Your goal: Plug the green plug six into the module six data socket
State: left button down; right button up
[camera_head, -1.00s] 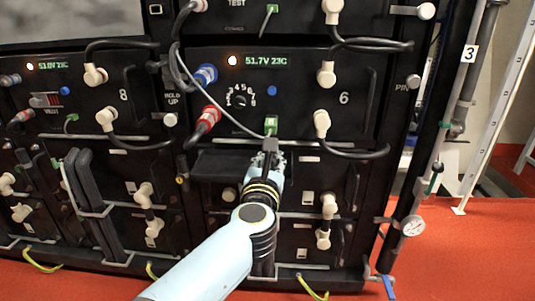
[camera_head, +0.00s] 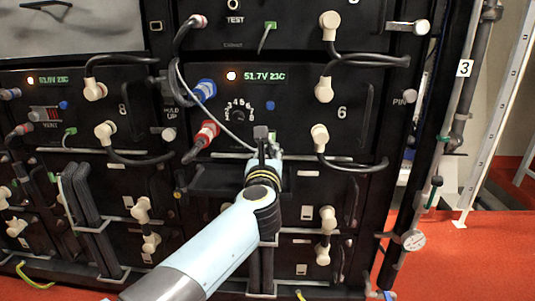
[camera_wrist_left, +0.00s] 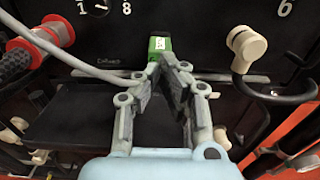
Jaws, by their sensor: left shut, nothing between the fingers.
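The green plug six (camera_wrist_left: 160,43) sits at the lower edge of the module six front, below the dial, with a grey cable running off to the left. Its socket is hidden behind it, so I cannot tell how deep it sits. In the head view only a sliver of green (camera_head: 272,136) shows beside my fingers. My left gripper (camera_head: 261,133) is in front of the plug. In the left wrist view the fingertips (camera_wrist_left: 175,62) are together just below and in front of the plug, with nothing between them. My right gripper is not in view.
Module six (camera_head: 340,135) has red (camera_head: 207,130) and blue (camera_head: 206,88) connectors on its left and white elbow plugs (camera_head: 319,134) with black cables on its right. Another green plug (camera_head: 270,26) is above.

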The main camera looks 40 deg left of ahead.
pick_arm(q)
jog(key=shift+w+a, duration=0.15)
jog(key=shift+w, duration=0.15)
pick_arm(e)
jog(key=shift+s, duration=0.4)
pick_arm(q)
jog(key=shift+x, duration=0.75)
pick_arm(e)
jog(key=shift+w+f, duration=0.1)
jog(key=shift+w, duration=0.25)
pick_arm(q)
jog(key=shift+w+a, duration=0.2)
jog(key=shift+w, duration=0.05)
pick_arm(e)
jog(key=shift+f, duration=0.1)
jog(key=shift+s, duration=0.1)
pick_arm(q)
jog(key=v, duration=0.4)
jog(key=shift+s+d, duration=0.25)
jog(key=shift+s, duration=0.1)
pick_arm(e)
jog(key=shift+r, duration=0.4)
